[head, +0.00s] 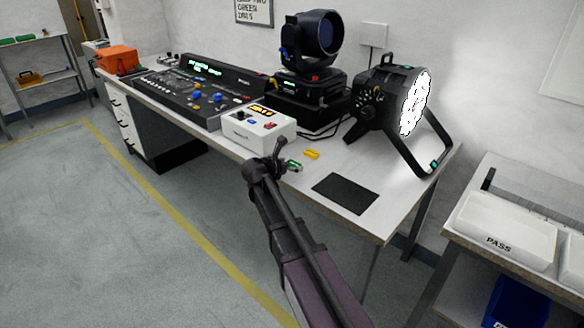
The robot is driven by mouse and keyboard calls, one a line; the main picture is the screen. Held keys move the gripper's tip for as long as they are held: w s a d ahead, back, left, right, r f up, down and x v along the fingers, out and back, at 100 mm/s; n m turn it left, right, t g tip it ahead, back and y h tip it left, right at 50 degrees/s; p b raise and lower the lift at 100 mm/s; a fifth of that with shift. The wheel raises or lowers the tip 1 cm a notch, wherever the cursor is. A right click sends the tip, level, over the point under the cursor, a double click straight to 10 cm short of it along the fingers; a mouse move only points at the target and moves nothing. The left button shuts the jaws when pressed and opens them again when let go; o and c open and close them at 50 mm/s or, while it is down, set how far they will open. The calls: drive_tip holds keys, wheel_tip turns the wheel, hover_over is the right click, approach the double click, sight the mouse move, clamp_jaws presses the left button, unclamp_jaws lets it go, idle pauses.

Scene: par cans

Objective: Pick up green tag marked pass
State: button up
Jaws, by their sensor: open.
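A small green tag (294,165) is on the white table, just right of my gripper (281,157). It is partly hidden by the gripper, and any marking on it is too small to read. My gripper is open and sits at the table's front edge, in front of the white control box. I cannot tell whether a finger touches the tag. A yellow tag (312,154) lies flat to the right of the green one. A white tray (505,228) marked PASS stands on the side bench at the right.
A white control box (258,128) stands behind the gripper, a lit par can (378,104) behind right, and a moving-head light (308,85) further back. A lighting console (195,88) is on the left. A black mat (344,193) lies front right. A blue bin (515,303) is under the bench.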

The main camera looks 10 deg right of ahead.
sight(291, 165)
idle(0.3)
drive_tip(key=c, duration=0.8)
drive_tip(key=shift+c, duration=0.2)
drive_tip(key=shift+r, duration=0.15)
wheel_tip(291, 165, up, 4)
drive_tip(key=p, duration=0.4)
drive_tip(key=s+p, duration=0.1)
drive_tip(key=s, duration=1.5)
drive_tip(key=shift+d+r, duration=0.2)
drive_tip(key=shift+r, duration=0.15)
